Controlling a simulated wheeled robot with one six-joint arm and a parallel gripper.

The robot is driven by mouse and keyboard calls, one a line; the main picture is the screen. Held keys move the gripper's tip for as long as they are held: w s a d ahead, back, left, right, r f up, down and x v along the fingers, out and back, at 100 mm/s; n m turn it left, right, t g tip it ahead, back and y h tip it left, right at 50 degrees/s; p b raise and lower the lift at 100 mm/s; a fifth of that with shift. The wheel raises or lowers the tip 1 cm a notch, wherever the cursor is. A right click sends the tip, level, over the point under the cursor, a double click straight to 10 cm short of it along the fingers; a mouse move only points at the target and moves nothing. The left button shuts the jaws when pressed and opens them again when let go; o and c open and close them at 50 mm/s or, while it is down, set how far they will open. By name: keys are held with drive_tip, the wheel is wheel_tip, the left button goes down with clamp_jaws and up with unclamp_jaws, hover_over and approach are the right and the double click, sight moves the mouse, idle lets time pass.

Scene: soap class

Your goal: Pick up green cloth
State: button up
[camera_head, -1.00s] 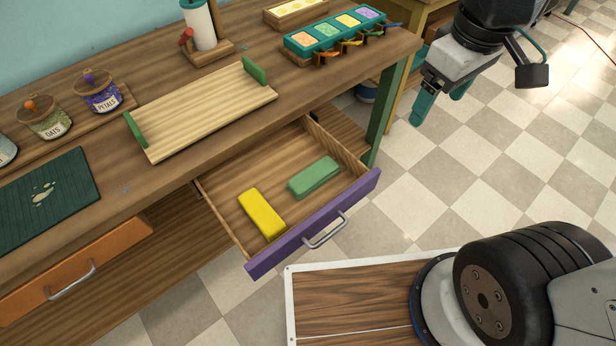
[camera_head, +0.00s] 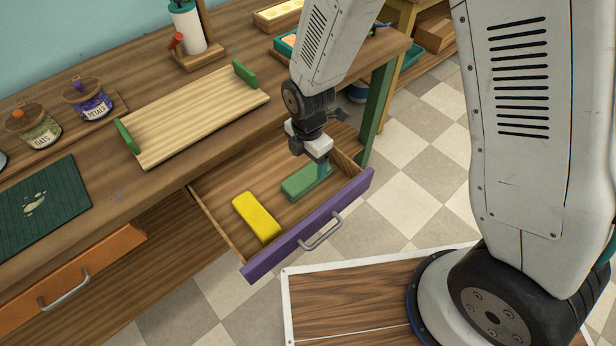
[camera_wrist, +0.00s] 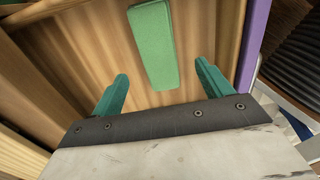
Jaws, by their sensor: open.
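The green cloth (camera_head: 304,182), a folded block shape, lies in the open purple-fronted drawer (camera_head: 306,229), near its right side. It also shows in the wrist view (camera_wrist: 152,45), at the upper middle, ahead of my fingers. My gripper (camera_head: 322,170) points down over the drawer at the cloth's right end. In the head view the gripper hides part of the cloth's right end.
A yellow block (camera_head: 257,217) lies in the same drawer, left of the cloth. The drawer walls and purple front bound the space closely. A wooden tray with green handles (camera_head: 190,115) and a dark green mat (camera_head: 42,205) lie on the worktop above.

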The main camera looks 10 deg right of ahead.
sight(308, 175)
wheel_tip(308, 175, down, 7)
drive_tip(key=shift+w, duration=0.15)
drive_tip(key=shift+c, duration=0.4)
drive_tip(key=c, duration=1.1)
drive_tip(key=shift+o, duration=0.2)
drive_tip(key=shift+r, duration=0.1)
wheel_tip(308, 175, up, 10)
